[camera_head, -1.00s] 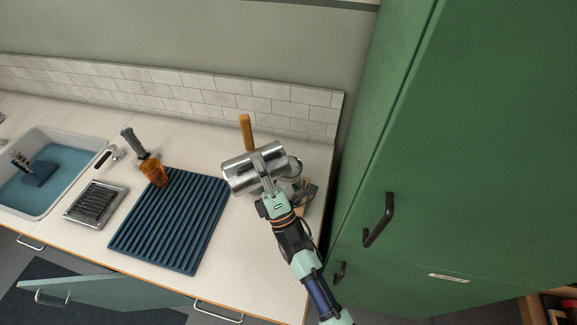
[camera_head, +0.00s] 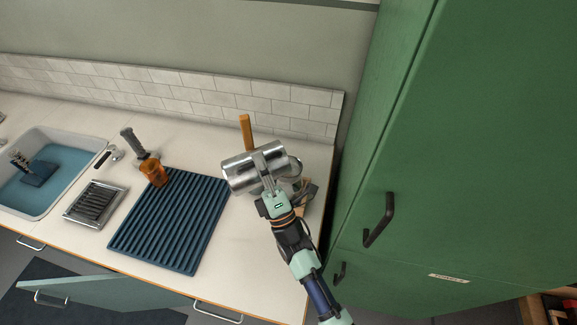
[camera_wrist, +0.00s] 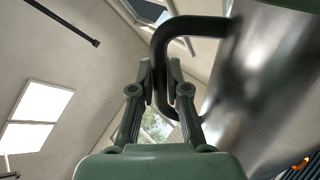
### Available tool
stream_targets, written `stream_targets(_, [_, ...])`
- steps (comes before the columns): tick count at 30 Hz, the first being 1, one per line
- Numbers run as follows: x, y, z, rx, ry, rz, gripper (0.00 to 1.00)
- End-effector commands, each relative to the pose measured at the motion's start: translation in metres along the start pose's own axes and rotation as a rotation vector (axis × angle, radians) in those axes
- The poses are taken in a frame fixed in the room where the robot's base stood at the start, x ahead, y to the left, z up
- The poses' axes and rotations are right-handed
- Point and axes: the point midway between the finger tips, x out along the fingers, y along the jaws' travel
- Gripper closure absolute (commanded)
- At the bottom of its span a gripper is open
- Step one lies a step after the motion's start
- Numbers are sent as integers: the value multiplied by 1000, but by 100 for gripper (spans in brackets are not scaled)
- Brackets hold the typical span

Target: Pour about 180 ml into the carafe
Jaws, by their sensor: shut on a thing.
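My gripper (camera_head: 270,195) is shut on the dark handle (camera_wrist: 163,62) of a shiny steel vessel (camera_head: 243,174). The vessel is tipped onto its side, above the right part of the counter, and its steel wall fills the right of the wrist view (camera_wrist: 262,75). A rounded, greyish, glass-like thing (camera_head: 295,169) shows just right of the vessel, partly hidden by it and my gripper. I cannot tell whether this is the carafe. No liquid stream or fill level can be made out.
A blue ribbed mat (camera_head: 170,225) lies left of my gripper. An amber cup (camera_head: 154,173) stands at its back edge, beside a grey-handled tool (camera_head: 131,141). An orange stick (camera_head: 246,130) stands behind the vessel. A tall green cabinet (camera_head: 440,150) closes off the right.

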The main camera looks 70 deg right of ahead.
Motion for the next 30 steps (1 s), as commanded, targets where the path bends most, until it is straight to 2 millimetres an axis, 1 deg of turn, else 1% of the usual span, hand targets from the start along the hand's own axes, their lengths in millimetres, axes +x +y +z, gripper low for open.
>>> stream_targets(13, [1,2,0,0,1,5,100])
stream_targets(14, [1,1,-5,-23,27,4,100])
stream_targets(16, [-5,-4,-36,-124,144,1,100])
stream_targets(17, [-12,-10,-46,-165,186,4,100])
stream_targets(18, [-20,-17,-49,-190,210,7,100])
stream_targets(22, [-19,-16,-51,-200,222,7,100])
stream_targets(27, [-23,-22,-57,-243,267,2,100])
stream_targets(30, [-23,-23,-58,-250,274,2,100])
